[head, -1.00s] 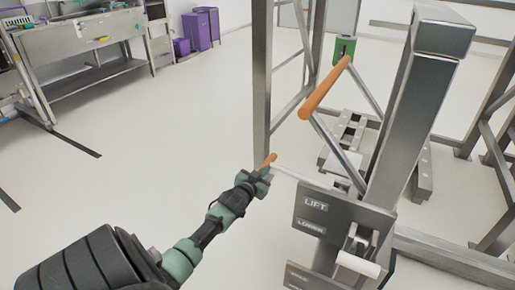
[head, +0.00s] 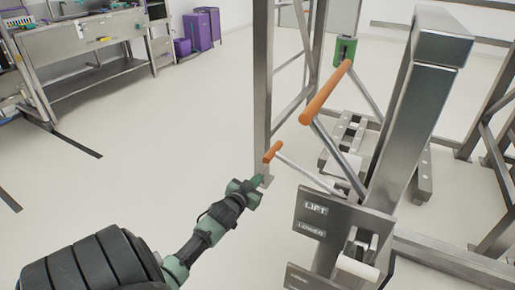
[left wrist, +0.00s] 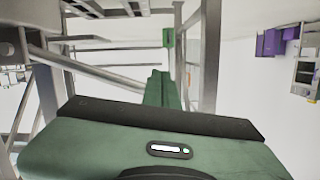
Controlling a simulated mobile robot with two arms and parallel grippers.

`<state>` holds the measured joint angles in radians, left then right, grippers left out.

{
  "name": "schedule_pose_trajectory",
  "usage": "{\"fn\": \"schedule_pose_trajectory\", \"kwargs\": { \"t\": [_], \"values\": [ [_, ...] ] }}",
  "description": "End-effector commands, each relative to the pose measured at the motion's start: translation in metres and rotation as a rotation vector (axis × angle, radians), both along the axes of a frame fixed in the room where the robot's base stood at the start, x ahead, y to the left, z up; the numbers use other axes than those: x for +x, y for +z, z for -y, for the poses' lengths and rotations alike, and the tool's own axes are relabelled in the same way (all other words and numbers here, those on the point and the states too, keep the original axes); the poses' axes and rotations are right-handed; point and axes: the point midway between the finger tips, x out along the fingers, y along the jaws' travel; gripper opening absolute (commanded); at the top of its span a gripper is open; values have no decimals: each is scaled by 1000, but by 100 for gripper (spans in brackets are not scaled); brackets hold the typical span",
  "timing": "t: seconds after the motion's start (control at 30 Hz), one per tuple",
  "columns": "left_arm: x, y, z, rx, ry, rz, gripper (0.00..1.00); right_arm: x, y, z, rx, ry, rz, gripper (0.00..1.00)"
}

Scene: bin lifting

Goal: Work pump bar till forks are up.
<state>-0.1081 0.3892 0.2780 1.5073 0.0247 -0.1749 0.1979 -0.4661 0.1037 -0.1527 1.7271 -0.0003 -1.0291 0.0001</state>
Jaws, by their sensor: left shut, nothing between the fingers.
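The pump bar, a thin metal rod with an orange grip (head: 273,151), slants up to the left from the lifter's base in the head view. My left gripper (head: 262,181) is shut and empty, just below the orange grip and seemingly apart from it. Its closed green fingers also show in the left wrist view (left wrist: 158,88). The lifter's grey mast (head: 412,120) stands upright at right. A plate (head: 330,218) on it reads LIFT and LOWER. Low metal pieces (head: 345,145) behind the mast may be the forks; their height is unclear. My right gripper is out of view.
A larger orange handle (head: 326,92) on metal arms rises above the pump bar. A steel frame post (head: 263,75) stands just behind the bar. A steel workbench (head: 90,75) and purple cabinets (head: 202,28) are at far left.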

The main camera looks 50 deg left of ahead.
Motion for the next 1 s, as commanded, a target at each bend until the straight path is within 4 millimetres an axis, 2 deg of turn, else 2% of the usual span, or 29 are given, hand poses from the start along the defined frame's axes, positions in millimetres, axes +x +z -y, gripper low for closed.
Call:
{"fn": "schedule_pose_trajectory", "kwargs": {
  "t": [0.23,0.33,0.47,0.53,0.7,0.83,1.0],
  "values": [
    [0,1,0,0,0,1,0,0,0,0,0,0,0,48],
    [3,8,0,1,10,4,0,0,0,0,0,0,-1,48],
    [12,41,1,-7,49,10,0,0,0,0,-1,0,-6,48],
    [16,65,2,-11,64,8,0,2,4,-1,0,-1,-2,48],
    [14,114,10,-15,49,-7,0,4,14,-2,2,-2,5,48],
    [9,134,17,-6,18,-15,0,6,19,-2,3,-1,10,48],
    [7,141,20,2,2,-22,0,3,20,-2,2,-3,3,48]
  ]
}}
